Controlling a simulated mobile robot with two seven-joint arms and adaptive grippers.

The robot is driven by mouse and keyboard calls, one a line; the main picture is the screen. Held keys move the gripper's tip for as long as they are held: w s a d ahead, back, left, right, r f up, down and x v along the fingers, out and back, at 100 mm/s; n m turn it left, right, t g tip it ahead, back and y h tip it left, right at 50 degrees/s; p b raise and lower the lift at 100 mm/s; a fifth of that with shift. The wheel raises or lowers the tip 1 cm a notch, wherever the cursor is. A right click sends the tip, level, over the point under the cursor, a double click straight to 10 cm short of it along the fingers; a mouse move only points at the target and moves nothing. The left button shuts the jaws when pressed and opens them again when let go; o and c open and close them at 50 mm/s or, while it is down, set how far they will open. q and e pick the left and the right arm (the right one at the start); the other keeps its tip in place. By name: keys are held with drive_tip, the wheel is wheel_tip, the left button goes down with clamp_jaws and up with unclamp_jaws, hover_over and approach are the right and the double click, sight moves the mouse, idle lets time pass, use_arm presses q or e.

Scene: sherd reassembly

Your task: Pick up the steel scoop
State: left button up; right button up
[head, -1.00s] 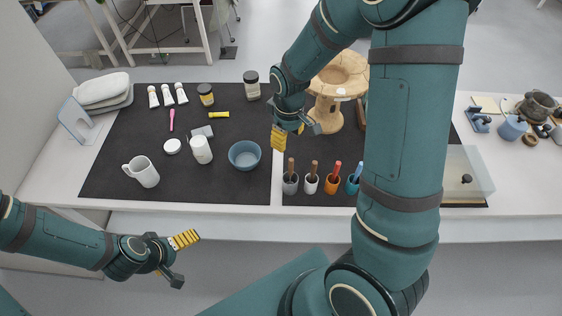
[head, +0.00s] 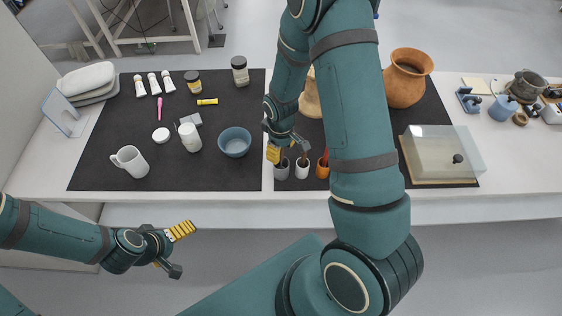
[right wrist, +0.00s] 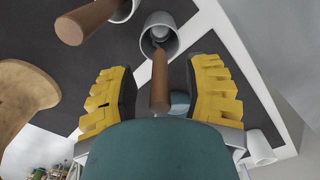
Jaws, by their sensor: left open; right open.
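A wooden handle (right wrist: 159,82) rises from a grey cup (right wrist: 158,30) in the right wrist view. The steel head of a scoop does not show, so I cannot tell whether this handle is the scoop's. My right gripper (right wrist: 162,72) is open, its yellow fingers on either side of this handle, not closed on it. In the head view the right gripper (head: 286,152) is low over the grey cup (head: 281,171). A second wooden handle (right wrist: 92,18) stands in a white cup (head: 303,168). My left gripper (head: 180,251) is open and empty in front of the table.
An orange cup (head: 322,170) with a red-handled tool stands beside the white cup. A blue bowl (head: 235,141) is to the left, with a white mug (head: 130,161) beyond. A wooden stand (right wrist: 25,97) is partly hidden behind my arm. A clear-lidded box (head: 440,150) is at right.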

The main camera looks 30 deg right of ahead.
drive_tip(key=shift+f, duration=0.35)
clamp_jaws()
wheel_tip(320, 180, up, 10)
drive_tip(key=shift+r+p, duration=0.1)
drive_tip(key=shift+p, duration=0.4)
